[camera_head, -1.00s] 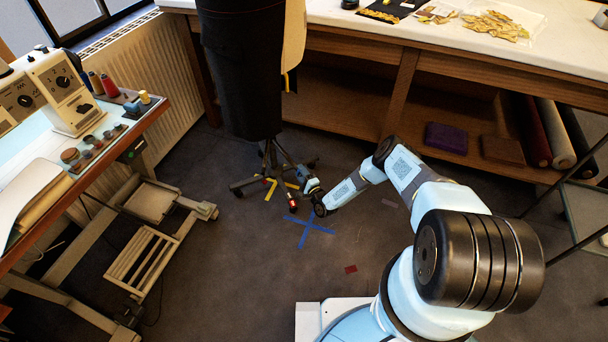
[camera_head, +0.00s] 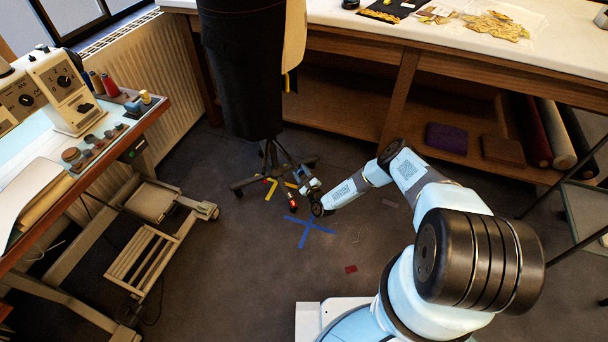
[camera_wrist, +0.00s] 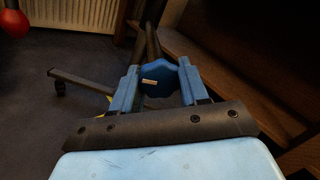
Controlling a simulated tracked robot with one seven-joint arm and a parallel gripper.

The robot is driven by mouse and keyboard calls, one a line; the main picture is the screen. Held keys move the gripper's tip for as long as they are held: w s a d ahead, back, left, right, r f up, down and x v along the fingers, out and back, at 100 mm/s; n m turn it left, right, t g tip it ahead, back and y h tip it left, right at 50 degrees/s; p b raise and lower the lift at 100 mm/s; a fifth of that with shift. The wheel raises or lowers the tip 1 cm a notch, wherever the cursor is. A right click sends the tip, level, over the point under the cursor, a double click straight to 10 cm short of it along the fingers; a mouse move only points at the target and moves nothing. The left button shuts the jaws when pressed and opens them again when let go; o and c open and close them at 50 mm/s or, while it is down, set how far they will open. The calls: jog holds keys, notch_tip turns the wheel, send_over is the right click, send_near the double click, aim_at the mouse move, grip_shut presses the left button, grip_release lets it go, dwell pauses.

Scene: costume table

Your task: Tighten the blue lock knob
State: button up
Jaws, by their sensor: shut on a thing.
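The blue lock knob (camera_wrist: 160,80) shows in the wrist view, a lobed dark-blue knob with a small pale mark on its face. It sits between the two blue fingers of my gripper (camera_wrist: 158,88), which are shut on it from left and right. In the head view my gripper (camera_head: 305,180) is low at the base of the dark dress form (camera_head: 240,70), beside its stand (camera_head: 270,165). The knob cannot be made out in the head view, where my gripper and wrist cover that spot.
Blue tape crosses (camera_head: 308,230) the floor in front of the stand. A small red object (camera_head: 292,203) is near my wrist. A long worktable (camera_head: 400,35) stands behind, and a sewing table (camera_head: 110,140) at left. The central floor is mostly clear.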

jog(key=shift+s+f+m, duration=0.15)
jog(key=shift+f+m, duration=0.15)
jog(key=shift+m, duration=0.1)
jog(key=o, duration=0.9)
jog(key=shift+o, duration=0.2)
jog(key=shift+r, duration=0.1)
jog(key=r+v, duration=0.1)
jog(key=v, duration=1.2)
jog(key=shift+s+d+f, duration=0.2)
jog(key=shift+s+f, duration=0.05)
jog(key=shift+f, duration=0.25)
